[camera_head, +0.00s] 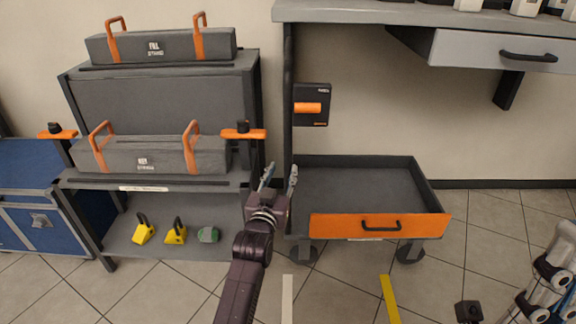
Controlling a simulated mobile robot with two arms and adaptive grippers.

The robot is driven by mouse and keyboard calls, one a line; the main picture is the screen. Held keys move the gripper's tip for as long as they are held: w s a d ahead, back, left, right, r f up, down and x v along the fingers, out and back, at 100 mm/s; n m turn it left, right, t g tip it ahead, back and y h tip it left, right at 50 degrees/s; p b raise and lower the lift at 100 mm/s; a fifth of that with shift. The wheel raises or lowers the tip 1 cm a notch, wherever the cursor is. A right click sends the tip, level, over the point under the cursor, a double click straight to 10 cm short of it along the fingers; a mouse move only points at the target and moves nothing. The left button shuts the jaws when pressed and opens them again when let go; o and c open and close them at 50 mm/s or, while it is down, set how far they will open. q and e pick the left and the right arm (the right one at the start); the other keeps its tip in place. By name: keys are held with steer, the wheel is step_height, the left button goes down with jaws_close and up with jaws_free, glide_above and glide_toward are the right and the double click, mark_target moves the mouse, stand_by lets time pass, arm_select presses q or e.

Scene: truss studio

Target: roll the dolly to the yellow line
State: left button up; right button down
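The dolly (350,190) is a low dark open tray on casters, below the grey bench. It has an orange front panel (335,227) with a black handle (381,226). The yellow line (389,299) is a short strip on the tiles in front of the dolly, towards its right side. My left gripper (280,173) is at the dolly's left edge, fingers pointing up and apart, with nothing seen between them. Whether it touches the dolly I cannot tell. Part of my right arm (550,270) shows at the lower right; its fingers are not clear.
A white strip (287,299) lies on the floor left of the yellow line. A grey rack (120,238) with two dark cases stands at left, beside a blue cabinet (35,220). A dark block (468,312) is at the bottom right. The tiles before the dolly look clear.

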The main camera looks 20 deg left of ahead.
mark_target(287, 160)
arm_select(q)
steer(key=w+b, duration=0.1)
steer(key=w, duration=0.3)
steer(key=w+b, duration=0.1)
steer(key=w, duration=0.1)
steer(key=shift+w+a+f+b, duration=0.1)
steer(key=shift+w+a+b, duration=0.15)
steer(key=shift+b, duration=0.1)
steer(key=shift+w, duration=0.5)
steer(key=shift+c, duration=0.4)
jaws_close()
